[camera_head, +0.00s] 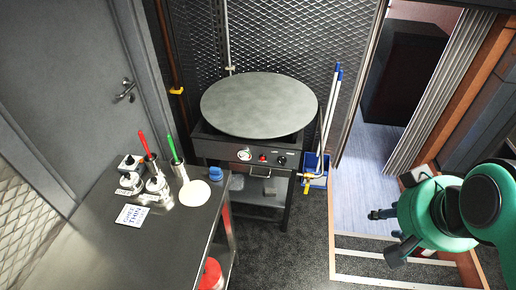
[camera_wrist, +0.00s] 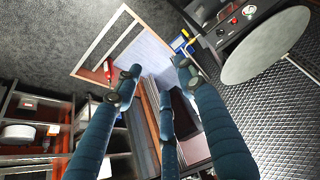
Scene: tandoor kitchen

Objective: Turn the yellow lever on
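A small yellow lever (camera_head: 177,90) sits on a thin copper-coloured pipe on the wall, between the grey door and the round griddle, in the head view. My gripper (camera_head: 384,225) is at the right of the head view, far from the lever, over the floor by the doorway. In the wrist view its dark fingers (camera_wrist: 157,78) are spread apart with nothing between them. I do not make out the lever on the pipe in the wrist view.
The round griddle (camera_head: 258,104) on its black stand and a steel counter (camera_head: 120,245) with utensils stand before the lever's wall. A blue bucket (camera_head: 316,168) with long handles stands right of the stand. Dark floor (camera_head: 275,258) in front is clear.

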